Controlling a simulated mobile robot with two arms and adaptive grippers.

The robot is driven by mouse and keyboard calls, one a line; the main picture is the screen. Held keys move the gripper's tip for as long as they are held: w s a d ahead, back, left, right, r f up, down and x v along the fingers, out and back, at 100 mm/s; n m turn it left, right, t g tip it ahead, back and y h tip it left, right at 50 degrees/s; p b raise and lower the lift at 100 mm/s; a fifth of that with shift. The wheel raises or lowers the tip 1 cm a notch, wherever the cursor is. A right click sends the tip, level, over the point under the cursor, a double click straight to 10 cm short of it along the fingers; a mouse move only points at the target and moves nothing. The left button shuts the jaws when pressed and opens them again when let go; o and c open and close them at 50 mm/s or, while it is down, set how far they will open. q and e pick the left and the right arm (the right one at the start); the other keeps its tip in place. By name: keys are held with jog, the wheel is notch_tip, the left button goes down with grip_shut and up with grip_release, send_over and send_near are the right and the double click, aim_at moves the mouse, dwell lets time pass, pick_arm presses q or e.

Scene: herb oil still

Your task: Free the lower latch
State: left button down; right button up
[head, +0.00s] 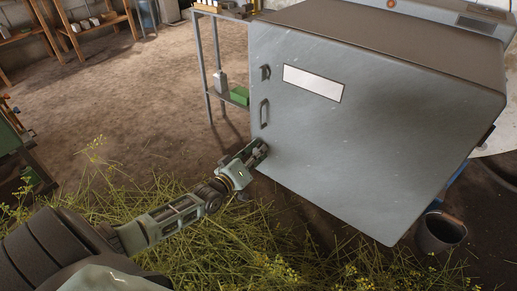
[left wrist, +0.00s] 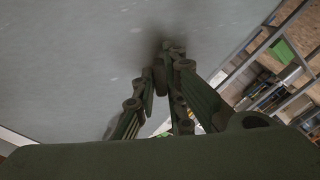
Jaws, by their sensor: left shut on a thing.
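A large grey metal door (head: 370,125) fills the right of the head view and carries a white blank label (head: 312,83). An upper latch (head: 265,73) and a handle (head: 264,113) sit along its left edge. My left gripper (head: 258,152) is at the lower left edge of the door, below the handle, where it covers the lower latch. In the left wrist view its fingers (left wrist: 168,72) are close together against the grey surface (left wrist: 75,55), shut on the latch, which the fingers hide. My right gripper is not in view.
A metal stand with a shelf (head: 228,101) holding a green box (head: 239,96) stands left of the door. Cut yellow-flowered herbs (head: 225,240) cover the floor under my left arm. A dark bucket (head: 440,232) stands at the lower right. The dirt floor at upper left is open.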

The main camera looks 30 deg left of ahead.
pick_arm(q)
jog(key=shift+m+p, duration=1.35)
jog(key=shift+m, duration=3.15)
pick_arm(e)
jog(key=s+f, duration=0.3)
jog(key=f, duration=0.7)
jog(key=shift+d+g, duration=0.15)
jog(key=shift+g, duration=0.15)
pick_arm(q)
jog(key=c, duration=1.8)
grip_release()
jog(key=shift+s, duration=0.1)
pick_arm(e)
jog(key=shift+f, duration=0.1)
pick_arm(q)
jog(key=s, duration=0.8)
jog(key=s+a, duration=0.1)
jog(key=s, duration=0.2)
jog(key=shift+s, duration=0.4)
